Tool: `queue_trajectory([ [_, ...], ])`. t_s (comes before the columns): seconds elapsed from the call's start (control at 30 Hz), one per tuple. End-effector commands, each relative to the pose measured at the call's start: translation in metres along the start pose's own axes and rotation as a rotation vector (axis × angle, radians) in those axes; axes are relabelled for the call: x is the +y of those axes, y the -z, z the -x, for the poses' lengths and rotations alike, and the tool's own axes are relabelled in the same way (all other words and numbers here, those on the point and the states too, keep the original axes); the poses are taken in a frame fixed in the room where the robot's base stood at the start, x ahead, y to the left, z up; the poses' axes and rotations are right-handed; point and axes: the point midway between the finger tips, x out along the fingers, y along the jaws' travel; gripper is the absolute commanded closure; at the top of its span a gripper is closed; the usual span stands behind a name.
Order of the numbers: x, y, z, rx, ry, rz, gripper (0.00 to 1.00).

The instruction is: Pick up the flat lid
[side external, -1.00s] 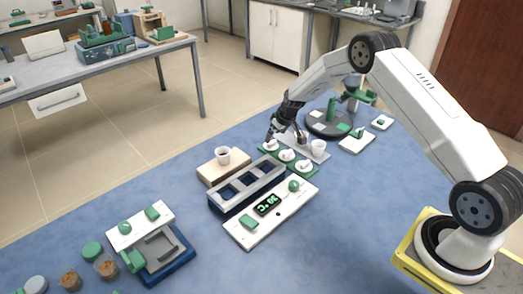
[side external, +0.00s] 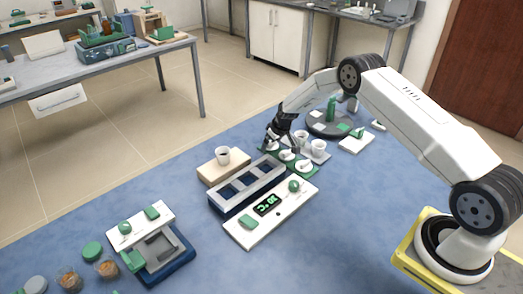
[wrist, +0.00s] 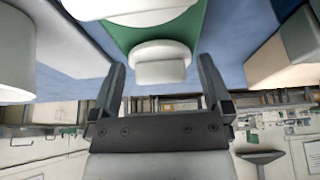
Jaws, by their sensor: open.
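Several white lids sit on a green mat (side external: 296,161) on the blue bench: a far lid (side external: 270,146), a middle lid (side external: 287,156) and a near lid (side external: 304,166). I cannot tell for sure which is the flat lid. My gripper (side external: 274,139) is low over the far end of the mat, by the far lid. In the wrist view my gripper (wrist: 162,68) is open, with a white round lid (wrist: 160,70) showing between its fingers. Contact cannot be told. Another white lid (wrist: 135,8) is cut off at the top edge.
White crucibles (side external: 318,147) stand on a tray just right of the mat; one is large at the left of the wrist view (wrist: 14,60). A wooden block with a cup (side external: 222,155) and a dark slotted rack (side external: 247,185) lie left. A white controller panel (side external: 250,232) is nearer.

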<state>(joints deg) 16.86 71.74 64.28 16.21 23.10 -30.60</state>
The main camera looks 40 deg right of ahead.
Motion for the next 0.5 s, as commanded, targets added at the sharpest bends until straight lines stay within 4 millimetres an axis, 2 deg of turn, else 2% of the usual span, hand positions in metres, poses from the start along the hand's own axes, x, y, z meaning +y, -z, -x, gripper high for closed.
queue_trajectory([
  [0.4, 0.0, 0.0003, 0.0004, 0.001, 0.0, 0.0, 0.0],
  [0.43, 0.0, 0.0003, 0.0004, 0.001, 0.0, 0.0, 0.03],
  [0.5, 0.0, 0.0004, 0.0005, 0.001, 0.0, 0.0, 0.25],
])
